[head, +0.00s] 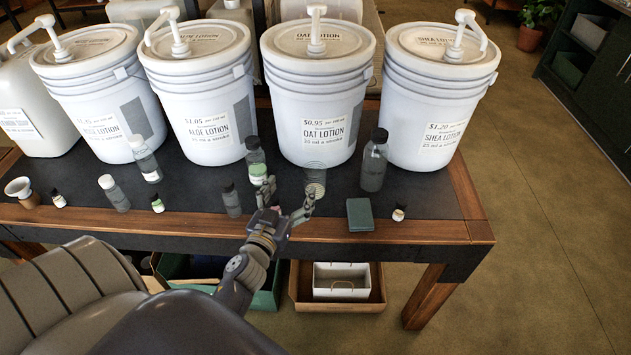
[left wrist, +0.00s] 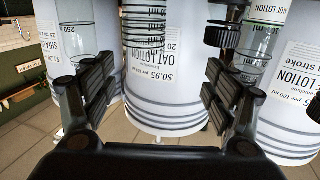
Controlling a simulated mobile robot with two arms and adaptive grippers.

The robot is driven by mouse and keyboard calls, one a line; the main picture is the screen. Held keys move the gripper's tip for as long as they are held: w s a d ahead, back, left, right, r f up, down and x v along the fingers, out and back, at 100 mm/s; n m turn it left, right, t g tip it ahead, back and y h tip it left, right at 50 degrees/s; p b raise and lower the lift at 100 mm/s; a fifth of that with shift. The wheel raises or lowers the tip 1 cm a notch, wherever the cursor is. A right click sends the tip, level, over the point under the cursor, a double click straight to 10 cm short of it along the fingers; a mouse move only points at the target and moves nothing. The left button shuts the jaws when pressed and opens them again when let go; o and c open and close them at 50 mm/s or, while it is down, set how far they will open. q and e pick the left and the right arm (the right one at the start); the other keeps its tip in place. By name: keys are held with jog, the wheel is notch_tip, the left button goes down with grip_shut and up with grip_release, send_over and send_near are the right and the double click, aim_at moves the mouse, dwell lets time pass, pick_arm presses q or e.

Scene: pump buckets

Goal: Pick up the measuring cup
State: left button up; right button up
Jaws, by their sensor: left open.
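The measuring cup (head: 315,180) is clear, with dark rings around it. It stands upright on the dark table top in front of the oat lotion bucket (head: 315,105). My left gripper (head: 286,197) is open and empty, in front and a little left of the cup in the head view. In the left wrist view the ringed cup (left wrist: 147,28) lies ahead, between the lines of the two open fingers (left wrist: 160,88), and neither finger visibly touches it. That view is upside down, and the cup's far end is cut off by the frame. My right gripper is not in view.
A dark-capped bottle (head: 373,165) stands right of the cup and a green-labelled bottle (head: 256,160) left of it. A dark green box (head: 360,214) lies nearer the front edge. Several pump buckets line the back. More bottles (head: 113,193) stand on the left.

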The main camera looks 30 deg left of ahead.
pick_arm(q)
jog(key=d+h, duration=0.1)
send_near(319, 160)
jog(key=shift+w+a+f+m+t, duration=0.1)
jog(key=shift+w+a+m+t, duration=0.1)
jog(key=shift+w, duration=0.35)
jog(key=shift+w+a+f+m+t, duration=0.1)
jog(key=shift+w+m+t, duration=0.1)
jog(key=shift+w, duration=0.35)
jog(key=shift+w+a+f, duration=0.1)
jog(key=shift+w+a, duration=0.05)
jog(key=shift+w, duration=1.05)
jog(key=shift+w+a, duration=0.15)
jog(key=shift+w, duration=1)
jog(key=c, duration=1.3)
jog(key=shift+c, duration=0.2)
